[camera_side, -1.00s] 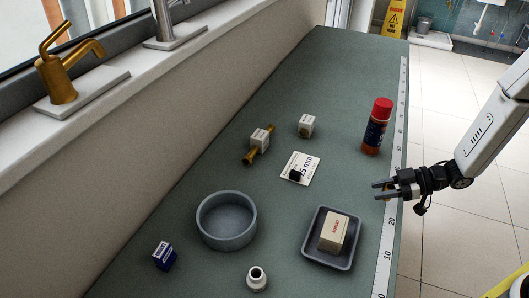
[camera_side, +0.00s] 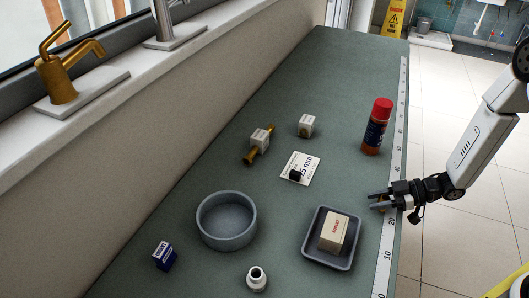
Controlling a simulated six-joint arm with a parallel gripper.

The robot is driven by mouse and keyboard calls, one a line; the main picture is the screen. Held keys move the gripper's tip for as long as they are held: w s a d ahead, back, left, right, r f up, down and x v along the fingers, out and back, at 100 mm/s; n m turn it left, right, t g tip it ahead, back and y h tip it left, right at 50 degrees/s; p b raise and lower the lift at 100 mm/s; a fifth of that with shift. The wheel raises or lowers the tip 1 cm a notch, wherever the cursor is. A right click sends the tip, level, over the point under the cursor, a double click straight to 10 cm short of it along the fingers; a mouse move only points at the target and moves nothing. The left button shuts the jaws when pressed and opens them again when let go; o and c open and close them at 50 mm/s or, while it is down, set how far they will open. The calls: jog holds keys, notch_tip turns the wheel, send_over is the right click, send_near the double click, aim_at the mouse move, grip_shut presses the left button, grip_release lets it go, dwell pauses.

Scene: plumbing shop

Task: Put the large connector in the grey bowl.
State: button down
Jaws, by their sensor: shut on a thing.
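My gripper (camera_side: 378,201) is at the right edge of the bench, above the ruler strip and right of the dark tray. It is shut on a small brass-coloured piece (camera_side: 383,206), mostly hidden between the fingers; I cannot tell whether this is the large connector. The grey bowl (camera_side: 202,228) stands on the bench left of the tray, well left of my gripper, and looks empty. A white ring-topped fitting (camera_side: 256,281) stands upright at the near edge of the view.
A dark tray (camera_side: 318,254) holds a pale block (camera_side: 334,233). A red-capped bottle (camera_side: 376,127) stands behind my gripper. A card (camera_side: 307,166) bears a small black piece. White blocks with brass parts (camera_side: 260,139) (camera_side: 306,123) stand farther back.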

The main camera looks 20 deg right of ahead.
jog(key=shift+f, duration=0.1)
jog(key=shift+c, duration=1.9)
grip_release()
jog(key=shift+s+v, duration=0.2)
jog(key=shift+v, duration=3.7)
jog(key=shift+w+a, duration=0.1)
jog(key=shift+w, duration=0.05)
